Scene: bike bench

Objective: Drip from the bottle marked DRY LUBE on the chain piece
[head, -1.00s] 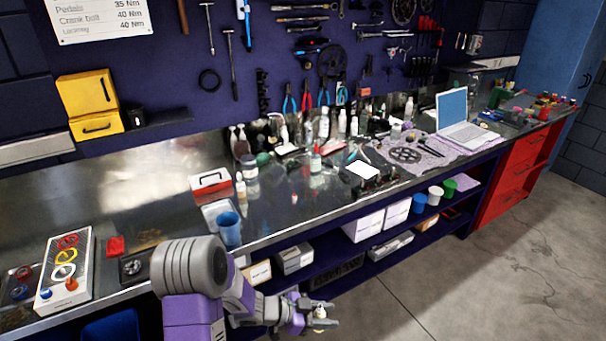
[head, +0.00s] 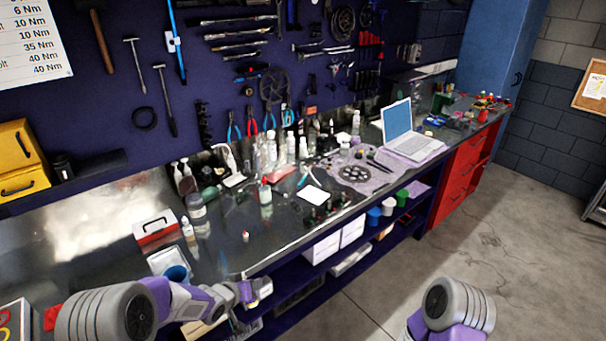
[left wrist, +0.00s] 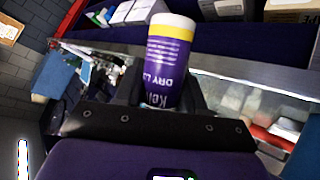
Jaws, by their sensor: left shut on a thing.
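My left gripper (head: 252,292) is just off the bench's front edge, low in the head view, shut on a bottle. In the left wrist view the bottle (left wrist: 168,68) is purple with a yellow band and a white end, and its label reads "DRY L…", upside down in that picture. Only a small pale part of it shows in the head view (head: 265,288). The fingers hide part of its sides. I cannot make out the chain piece for sure among the small dark things on the bench. My right gripper is out of view.
White boxes (head: 335,240) stand on the shelf below. The floor (head: 390,275) to the right is clear.

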